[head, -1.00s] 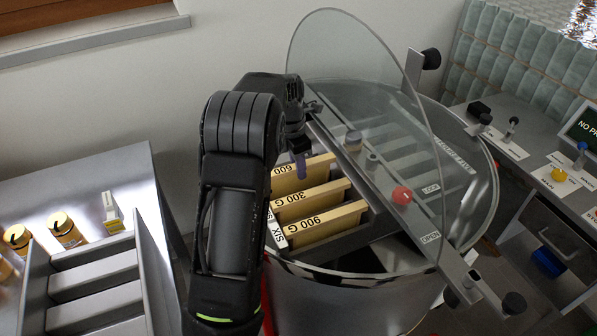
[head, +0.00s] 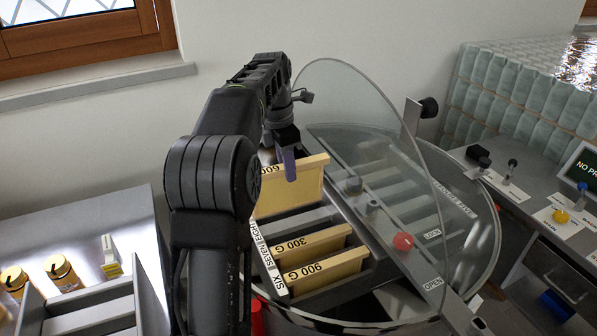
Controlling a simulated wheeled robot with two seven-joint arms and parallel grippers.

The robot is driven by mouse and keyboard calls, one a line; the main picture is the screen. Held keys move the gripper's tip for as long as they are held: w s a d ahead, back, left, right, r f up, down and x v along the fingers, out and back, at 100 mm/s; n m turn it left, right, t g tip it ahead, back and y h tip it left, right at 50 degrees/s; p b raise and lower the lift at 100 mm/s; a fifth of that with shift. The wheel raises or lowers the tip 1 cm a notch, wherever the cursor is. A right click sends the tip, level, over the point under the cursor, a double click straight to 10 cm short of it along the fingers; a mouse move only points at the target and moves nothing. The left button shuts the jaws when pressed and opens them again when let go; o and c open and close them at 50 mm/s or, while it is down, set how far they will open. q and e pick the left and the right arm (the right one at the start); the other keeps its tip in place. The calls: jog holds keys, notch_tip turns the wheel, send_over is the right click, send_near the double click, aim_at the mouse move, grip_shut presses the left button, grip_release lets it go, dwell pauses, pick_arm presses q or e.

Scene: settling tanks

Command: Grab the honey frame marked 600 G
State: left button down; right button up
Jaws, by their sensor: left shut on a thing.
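The honey frame marked 600 G (head: 292,192) is a yellow wooden-edged panel in the head view, raised above the slots of the round metal extractor (head: 350,310). Its label is partly hidden by my left arm. My left gripper (head: 288,165) is shut on its top edge. My right gripper is not in view.
A clear lid (head: 350,110) stands tilted up just right of the raised frame. A metal bar with a red knob (head: 403,241) crosses the drum. Honey jars (head: 62,272) stand on the left bench. A control desk (head: 540,210) is at the right.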

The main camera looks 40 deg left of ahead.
pick_arm(q)
jog(key=s+a+b, duration=0.1)
jog(key=s+a, duration=0.6)
jog(key=s, duration=0.6)
